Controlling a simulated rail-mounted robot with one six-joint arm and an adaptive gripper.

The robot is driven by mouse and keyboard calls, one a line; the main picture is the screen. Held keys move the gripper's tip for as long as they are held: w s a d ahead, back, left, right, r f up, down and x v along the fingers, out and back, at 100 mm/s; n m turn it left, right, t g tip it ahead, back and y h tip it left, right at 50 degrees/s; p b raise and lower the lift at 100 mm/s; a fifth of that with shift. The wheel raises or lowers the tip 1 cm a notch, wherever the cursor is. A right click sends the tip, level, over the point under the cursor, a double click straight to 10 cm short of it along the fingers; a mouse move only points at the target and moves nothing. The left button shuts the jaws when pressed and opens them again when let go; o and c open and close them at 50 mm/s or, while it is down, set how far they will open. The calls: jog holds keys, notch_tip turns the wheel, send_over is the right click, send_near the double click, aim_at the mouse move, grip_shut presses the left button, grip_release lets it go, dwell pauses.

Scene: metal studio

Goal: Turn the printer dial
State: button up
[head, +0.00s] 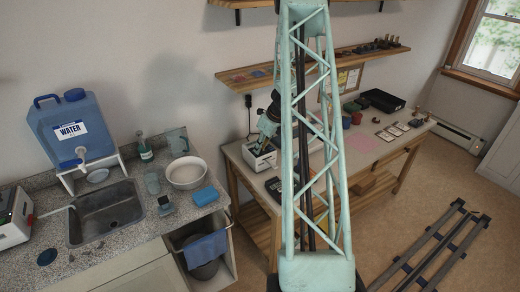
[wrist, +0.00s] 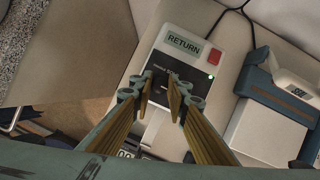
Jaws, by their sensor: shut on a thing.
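A white box-shaped device, apparently the printer (wrist: 158,42), sits on the bench in the wrist view. It has a green RETURN label, a red switch, a small lit green lamp and a black front panel. My gripper (wrist: 164,88) reaches down to that black panel. Its two fingers are close together and shut on a small dark part there, apparently the dial. The fingers hide most of this part, and its angle cannot be read. In the head view the white device (head: 257,161) stands at the bench's left end with my gripper (head: 262,147) over it.
A blue-grey and white device (wrist: 268,125) stands to the right in the wrist view. A black cable runs behind the printer. The bench (head: 236,152) holds cards, a pink sheet (head: 362,143) and a black case (head: 382,101) farther right. A wall shelf (head: 240,76) hangs above.

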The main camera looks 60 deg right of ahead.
dwell(0.3)
jog(key=o, duration=0.8)
jog(key=shift+o, duration=0.2)
jog(key=v, duration=1.2)
dwell(0.7)
